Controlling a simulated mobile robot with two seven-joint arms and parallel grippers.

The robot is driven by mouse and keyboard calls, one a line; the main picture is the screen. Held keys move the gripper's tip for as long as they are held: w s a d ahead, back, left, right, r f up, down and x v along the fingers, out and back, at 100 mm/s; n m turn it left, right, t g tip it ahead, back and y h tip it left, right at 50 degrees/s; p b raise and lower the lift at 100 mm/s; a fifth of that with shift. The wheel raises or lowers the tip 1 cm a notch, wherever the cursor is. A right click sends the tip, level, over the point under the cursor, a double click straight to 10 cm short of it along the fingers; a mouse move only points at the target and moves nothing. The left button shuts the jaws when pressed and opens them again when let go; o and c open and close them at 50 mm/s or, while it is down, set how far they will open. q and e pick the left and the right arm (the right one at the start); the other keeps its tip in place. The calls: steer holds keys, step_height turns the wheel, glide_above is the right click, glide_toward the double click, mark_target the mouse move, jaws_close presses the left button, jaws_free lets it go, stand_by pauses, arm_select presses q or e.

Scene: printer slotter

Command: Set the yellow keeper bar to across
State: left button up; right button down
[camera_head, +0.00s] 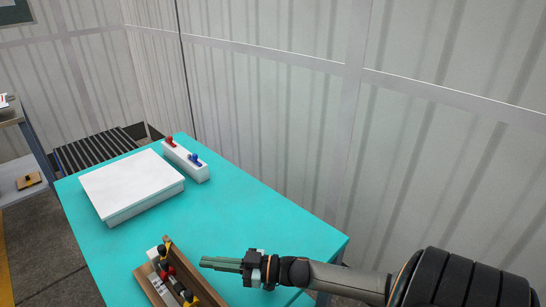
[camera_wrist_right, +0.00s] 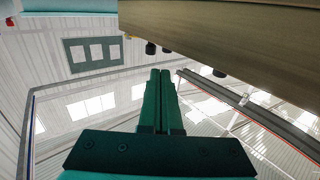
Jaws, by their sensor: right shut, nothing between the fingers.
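I cannot make out the yellow keeper bar for certain. Small yellow pieces (camera_head: 188,296) show among black and red parts inside a brown wooden tray (camera_head: 203,282) at the bottom of the head view, and any of them could belong to it. My right gripper (camera_head: 203,262) is just right of the tray with its green fingers pointing left. The fingers are together and empty, and they also show in the right wrist view (camera_wrist_right: 160,75). A broad brown surface (camera_wrist_right: 230,35) fills the top right there, apparently the tray's side. My left gripper is out of view.
The tray is on a teal table (camera_head: 240,215). A white flat-topped box (camera_head: 130,182) stands at the left, with a white block (camera_head: 185,162) behind it bearing a red knob (camera_head: 171,140) and a blue knob (camera_head: 194,158). The table's right part is clear. A corrugated wall runs behind.

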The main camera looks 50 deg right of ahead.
steer(key=s+a+v, duration=0.1)
steer(key=v, duration=1.3)
steer(key=shift+a, duration=0.15)
steer(key=shift+s+r, duration=0.1)
